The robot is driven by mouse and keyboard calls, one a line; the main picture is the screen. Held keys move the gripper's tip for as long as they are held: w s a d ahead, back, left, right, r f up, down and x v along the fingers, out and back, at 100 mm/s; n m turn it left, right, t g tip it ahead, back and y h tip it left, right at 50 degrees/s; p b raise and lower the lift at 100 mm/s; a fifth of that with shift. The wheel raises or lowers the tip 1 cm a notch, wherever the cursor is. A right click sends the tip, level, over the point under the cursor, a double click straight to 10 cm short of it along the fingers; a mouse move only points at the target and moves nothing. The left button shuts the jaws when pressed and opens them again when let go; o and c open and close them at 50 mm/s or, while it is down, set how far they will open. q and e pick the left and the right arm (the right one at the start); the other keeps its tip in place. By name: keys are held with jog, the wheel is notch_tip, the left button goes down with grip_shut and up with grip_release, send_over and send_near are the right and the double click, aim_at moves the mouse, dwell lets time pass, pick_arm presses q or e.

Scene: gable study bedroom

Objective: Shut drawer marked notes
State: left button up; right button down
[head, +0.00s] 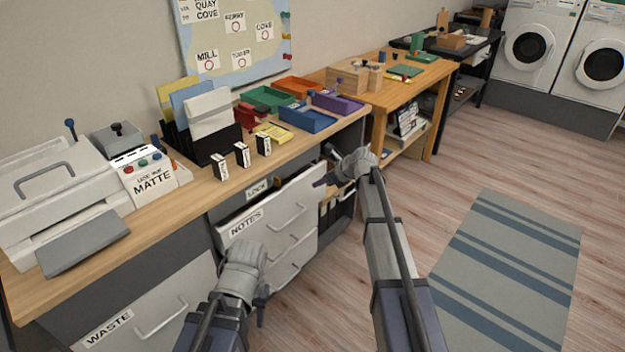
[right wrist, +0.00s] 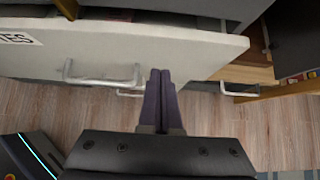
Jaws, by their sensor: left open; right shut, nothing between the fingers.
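The drawer marked NOTES (head: 262,213) stands pulled out from the grey cabinet under the wooden counter. Its pale front, with part of the label, also shows across the top of the right wrist view (right wrist: 190,50). Its bar handle (head: 288,221) shows in the head view and again in the right wrist view (right wrist: 103,80). My right gripper (head: 321,183) is shut and empty by the right end of the drawer front. In the right wrist view its fingers (right wrist: 158,78) lie just right of the handle; contact with the front is unclear. My left gripper (head: 262,306) is open, low in front of the cabinet.
A panel marked LOCK (head: 257,188) sits just above and behind the NOTES drawer. A WASTE drawer (head: 190,280) is at the lower left. The counter (head: 190,195) holds a printer, trays and small boxes. A striped rug (head: 515,270) lies on open floor at right.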

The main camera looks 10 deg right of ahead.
pick_arm(q)
notch_tip(320, 180, up, 7)
jog(key=p, duration=0.7)
pick_arm(e)
jog(key=v, duration=1)
